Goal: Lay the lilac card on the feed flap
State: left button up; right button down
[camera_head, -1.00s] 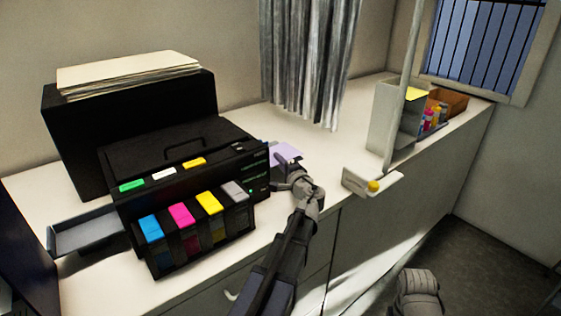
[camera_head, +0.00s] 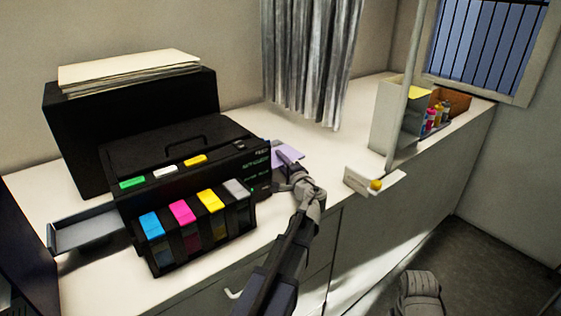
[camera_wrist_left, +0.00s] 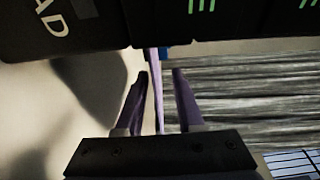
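The lilac card (camera_head: 291,155) lies roughly level at the right end of the black printer (camera_head: 185,165), partly hidden by my left gripper (camera_head: 281,157). In the left wrist view the card (camera_wrist_left: 155,85) shows edge-on as a thin strip between the two fingers of my left gripper (camera_wrist_left: 160,82). The fingers stand apart, with a gap on each side of the strip. The feed flap cannot be made out clearly; a small blue piece shows by the card's far end in the wrist view. Of my right arm only a grey part shows at the bottom right; its fingers are not seen.
A grey tray (camera_head: 88,232) sticks out at the printer's left. Coloured ink tanks (camera_head: 195,232) line its front. A black box with papers (camera_head: 130,72) stands behind. A post with a small shelf (camera_head: 372,182) is to the right. Counter between is clear.

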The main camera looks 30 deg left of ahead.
pick_arm(q)
jog(key=shift+v, duration=3.9)
